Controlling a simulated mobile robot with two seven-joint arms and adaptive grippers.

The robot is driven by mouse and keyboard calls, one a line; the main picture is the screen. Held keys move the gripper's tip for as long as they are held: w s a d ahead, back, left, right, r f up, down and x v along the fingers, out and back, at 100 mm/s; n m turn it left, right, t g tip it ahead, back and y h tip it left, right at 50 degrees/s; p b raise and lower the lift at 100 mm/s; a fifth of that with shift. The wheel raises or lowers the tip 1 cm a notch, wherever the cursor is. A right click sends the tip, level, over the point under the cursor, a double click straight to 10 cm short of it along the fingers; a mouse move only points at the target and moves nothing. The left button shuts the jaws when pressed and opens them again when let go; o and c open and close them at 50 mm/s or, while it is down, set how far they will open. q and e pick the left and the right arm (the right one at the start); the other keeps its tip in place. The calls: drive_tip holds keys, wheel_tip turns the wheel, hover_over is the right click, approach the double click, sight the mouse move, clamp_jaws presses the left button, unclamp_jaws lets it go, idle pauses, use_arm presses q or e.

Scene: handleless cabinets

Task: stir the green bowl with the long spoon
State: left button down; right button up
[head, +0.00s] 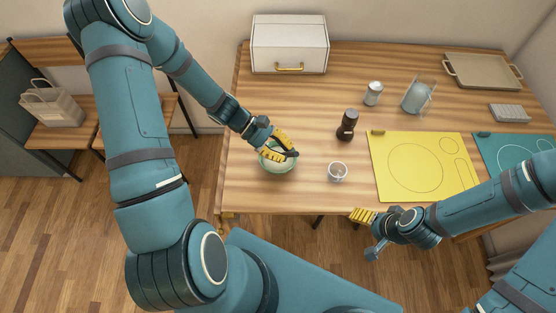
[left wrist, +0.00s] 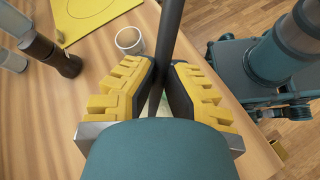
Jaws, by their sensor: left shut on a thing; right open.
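The green bowl (head: 277,168) stands on the wooden table near its left front part. My left gripper (head: 284,148) is directly over the bowl and hides part of it. In the left wrist view, its yellow-padded fingers (left wrist: 165,92) are shut on the dark, thin handle of the long spoon (left wrist: 170,28). The spoon's lower end is hidden, so I cannot tell whether it touches the bowl. My right gripper (head: 362,215) is open and empty at the table's front edge.
A small white cup (head: 337,171) stands right of the bowl, with a dark bottle (head: 347,124) behind it. A yellow mat (head: 400,150) lies further right. A white box (head: 290,44) stands at the back. The table left of the bowl is clear.

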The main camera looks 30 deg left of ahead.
sight(293, 152)
use_arm(q)
drive_tip(key=shift+s+d, duration=0.15)
drive_tip(key=shift+d, duration=0.1)
drive_tip(key=shift+s+d+r+p, duration=0.15)
drive_tip(key=shift+d+r+p, duration=0.15)
drive_tip(key=shift+r, duration=0.2)
drive_tip(key=shift+s+d+r+p, duration=0.15)
drive_tip(key=shift+r+p, duration=0.15)
drive_tip(key=shift+r, duration=0.15)
drive_tip(key=shift+s+d+r+p, duration=0.15)
drive_tip(key=shift+d+r+p, duration=0.15)
drive_tip(key=shift+r, duration=0.2)
drive_tip(key=shift+s+d+r+p, duration=0.3)
drive_tip(key=shift+d+r+p, duration=0.1)
drive_tip(key=shift+r, duration=0.25)
drive_tip(key=shift+s+d+r+p, duration=0.3)
drive_tip(key=shift+r+p, duration=0.1)
drive_tip(key=shift+r, duration=0.2)
drive_tip(key=shift+w, duration=0.1)
